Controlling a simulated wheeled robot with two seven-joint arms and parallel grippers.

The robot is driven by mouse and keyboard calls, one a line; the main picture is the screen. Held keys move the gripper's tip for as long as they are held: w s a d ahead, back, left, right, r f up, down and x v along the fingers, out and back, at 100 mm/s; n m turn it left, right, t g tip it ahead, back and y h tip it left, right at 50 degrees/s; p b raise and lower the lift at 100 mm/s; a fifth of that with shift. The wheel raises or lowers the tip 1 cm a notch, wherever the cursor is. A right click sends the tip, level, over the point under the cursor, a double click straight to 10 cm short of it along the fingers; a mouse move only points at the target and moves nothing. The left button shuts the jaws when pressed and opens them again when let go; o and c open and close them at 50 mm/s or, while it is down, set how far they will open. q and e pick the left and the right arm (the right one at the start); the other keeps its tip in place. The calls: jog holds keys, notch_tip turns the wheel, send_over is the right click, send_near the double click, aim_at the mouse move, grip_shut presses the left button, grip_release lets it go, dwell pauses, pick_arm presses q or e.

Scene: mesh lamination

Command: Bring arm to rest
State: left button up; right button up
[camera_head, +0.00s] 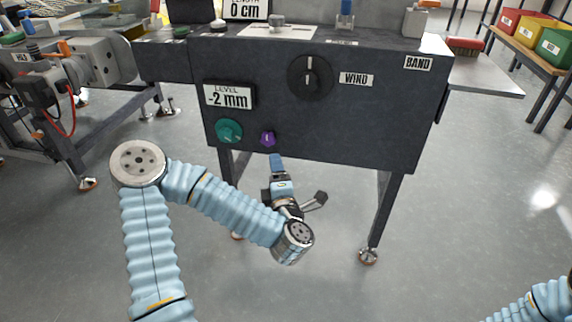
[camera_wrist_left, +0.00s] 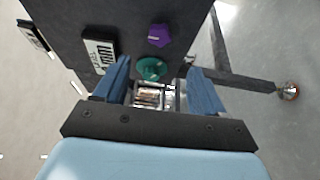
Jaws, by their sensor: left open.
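My left arm comes in from the left in the head view and bends down in front of the machine. Its gripper (camera_head: 277,165) is just below the purple knob (camera_head: 268,138) on the dark front panel (camera_head: 380,125). In the left wrist view the two blue fingers of my left gripper (camera_wrist_left: 163,92) are spread apart, with nothing held between them. The teal knob (camera_wrist_left: 151,68) and the purple knob (camera_wrist_left: 159,36) show beyond the fingertips. Part of my right arm shows at the lower right of the head view; its gripper is out of view.
The panel carries a black WIND dial (camera_head: 310,77), a teal knob (camera_head: 229,130) and a level display (camera_head: 228,96) reading -2 mm. The machine's legs (camera_head: 386,208) reach the floor. A bench with coloured bins (camera_head: 533,32) stands at the right. The floor (camera_head: 480,190) is clear there.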

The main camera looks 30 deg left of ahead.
pick_arm(q)
jog(key=w+d+f+m+h, duration=0.2)
jog(key=d+f+m+h, duration=0.75)
jog(key=d+f, duration=0.25)
jog(key=s+d+f+m+g+h+p, duration=0.1)
jog(key=s+d+f+m+g+h, duration=0.5)
jog(key=f, duration=0.4)
jog(key=s+f+m+g, duration=0.4)
jog(key=s, duration=0.4)
jog(key=s+f+m+g, duration=0.3)
jog(key=s+f+m, duration=0.1)
jog(key=s, duration=0.3)
jog(key=shift+s+a+f+g+y+p, duration=0.35)
jog(key=shift+f+g+y+p, duration=0.1)
jog(key=shift+f, duration=0.25)
